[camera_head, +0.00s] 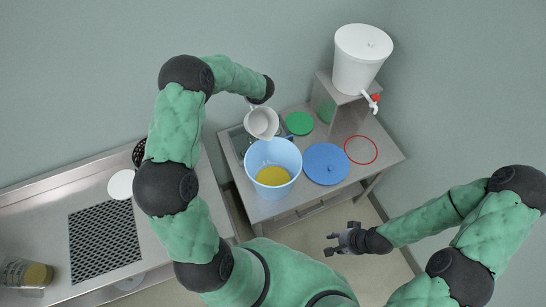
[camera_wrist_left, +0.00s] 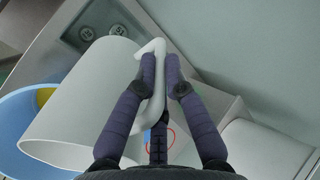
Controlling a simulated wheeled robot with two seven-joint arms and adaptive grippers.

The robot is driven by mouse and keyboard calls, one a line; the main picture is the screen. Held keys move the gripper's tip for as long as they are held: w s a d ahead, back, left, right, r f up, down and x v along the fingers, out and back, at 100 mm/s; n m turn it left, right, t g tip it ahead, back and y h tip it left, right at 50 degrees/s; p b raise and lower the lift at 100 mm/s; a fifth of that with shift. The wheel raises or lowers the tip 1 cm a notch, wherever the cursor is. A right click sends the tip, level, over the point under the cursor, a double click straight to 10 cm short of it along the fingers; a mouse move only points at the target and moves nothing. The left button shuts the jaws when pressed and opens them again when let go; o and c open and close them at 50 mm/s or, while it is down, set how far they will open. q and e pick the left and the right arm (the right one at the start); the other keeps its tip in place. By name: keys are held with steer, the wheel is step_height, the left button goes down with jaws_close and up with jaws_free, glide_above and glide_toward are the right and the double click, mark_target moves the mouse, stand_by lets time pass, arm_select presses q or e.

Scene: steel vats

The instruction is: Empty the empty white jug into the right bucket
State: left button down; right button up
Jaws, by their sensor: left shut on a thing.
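The white jug (camera_head: 262,122) is above the back edge of the blue bucket (camera_head: 252,160), its open mouth showing to the head camera. Its inside looks plain and pale, with no liquid visible. In the left wrist view the jug (camera_wrist_left: 85,100) is tilted, its mouth toward the bucket (camera_wrist_left: 20,115) at lower left. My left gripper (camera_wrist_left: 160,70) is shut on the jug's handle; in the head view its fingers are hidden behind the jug. The bucket stands upright on the steel table and holds yellow liquid. My right gripper (camera_head: 332,243) is empty and open, low in front of the table.
A blue lid (camera_head: 326,164), a green disc (camera_head: 299,123) and a red ring (camera_head: 361,150) lie on the table. A white dispenser (camera_head: 360,60) with a red-handled tap stands on a steel stand. A glass container (camera_head: 25,273) with yellow contents sits on the left counter.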

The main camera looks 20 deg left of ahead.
arm_select(q)
steer(key=shift+w+a+f+h+p, duration=0.3)
steer(key=shift+w+a+f+p, duration=0.15)
steer(key=shift+p, duration=0.6)
steer(key=shift+w+a+f+g+h+p, duration=0.15)
steer(key=shift+w+a+f+g+p, duration=0.1)
steer(key=shift+f+p, duration=0.1)
steer(key=shift+w+a+f+g+h+p, duration=0.1)
steer(key=shift+w+f+g+h+p, duration=0.05)
steer(key=shift+f+g+p, duration=0.15)
steer(key=shift+w+a+f, duration=0.1)
steer(key=shift+a+f, duration=0.05)
steer(key=shift+f, duration=0.1)
steer(key=shift+w+a+f+g+h+b, duration=0.3)
steer(key=shift+w+a+f+g+h, duration=0.15)
steer(key=shift+a+f+h, duration=0.1)
steer(key=w+a+g+h+b, duration=0.1)
steer(key=w+g+h, duration=0.1)
steer(key=h, duration=0.1)
steer(key=shift+a+r+g+b, duration=0.2)
steer(key=shift+a+g+b, duration=0.15)
steer(key=shift+g, duration=0.05)
arm_select(e)
steer(key=shift+a+r, duration=0.4)
steer(key=shift+r, duration=0.45)
arm_select(q)
steer(key=shift+r, duration=0.1)
